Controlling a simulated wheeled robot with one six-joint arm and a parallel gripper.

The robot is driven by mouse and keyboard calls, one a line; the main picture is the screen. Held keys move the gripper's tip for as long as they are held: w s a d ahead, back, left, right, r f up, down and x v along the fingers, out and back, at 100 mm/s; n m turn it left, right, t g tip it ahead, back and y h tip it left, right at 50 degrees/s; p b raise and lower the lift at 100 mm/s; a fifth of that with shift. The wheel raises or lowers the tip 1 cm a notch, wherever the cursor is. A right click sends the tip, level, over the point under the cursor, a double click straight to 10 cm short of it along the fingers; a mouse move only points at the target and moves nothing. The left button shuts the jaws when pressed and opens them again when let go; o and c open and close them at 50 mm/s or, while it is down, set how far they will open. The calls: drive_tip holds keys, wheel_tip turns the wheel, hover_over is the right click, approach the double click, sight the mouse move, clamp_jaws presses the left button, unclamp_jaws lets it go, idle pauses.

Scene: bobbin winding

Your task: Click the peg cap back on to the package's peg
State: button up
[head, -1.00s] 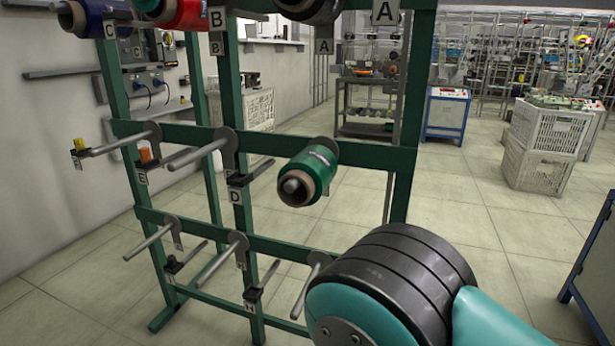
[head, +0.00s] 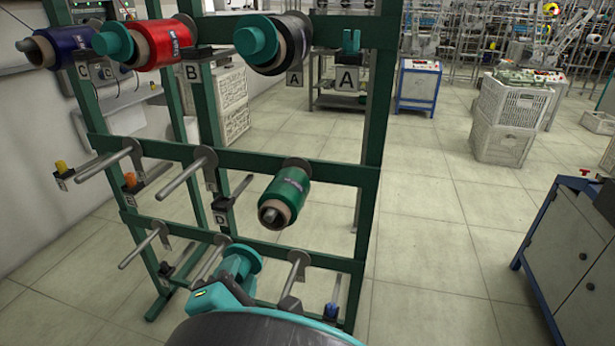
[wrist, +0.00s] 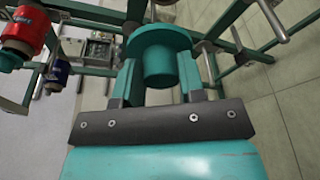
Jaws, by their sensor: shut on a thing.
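The teal peg cap (head: 241,262) is held in my gripper (head: 232,286), low in front of the rack in the head view. In the wrist view the cap (wrist: 163,66) sits between the two teal fingers of my gripper (wrist: 160,90), its wide flange facing away from me. The green package (head: 290,190) sits on the rack's middle row, right of the D label. Its near end shows a brown core and a grey peg tip (head: 268,216) with no cap on it. The cap is below and left of this peg end in the picture, apart from it.
The green rack (head: 330,172) has several bare pegs (head: 186,176) around the package. The floor right of the rack is open, up to a blue-grey cabinet (head: 575,240).

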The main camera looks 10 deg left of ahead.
sight(248, 263)
drive_tip(key=w, duration=0.5)
drive_tip(key=shift+d, duration=0.2)
drive_tip(key=shift+w+d, duration=0.1)
drive_tip(key=shift+w, duration=0.05)
idle(0.3)
drive_tip(key=shift+w+d, duration=0.2)
drive_tip(key=shift+w, duration=2.45)
drive_tip(key=shift+w, duration=0.35)
drive_tip(key=shift+w, duration=0.2)
drive_tip(key=o, duration=1.1)
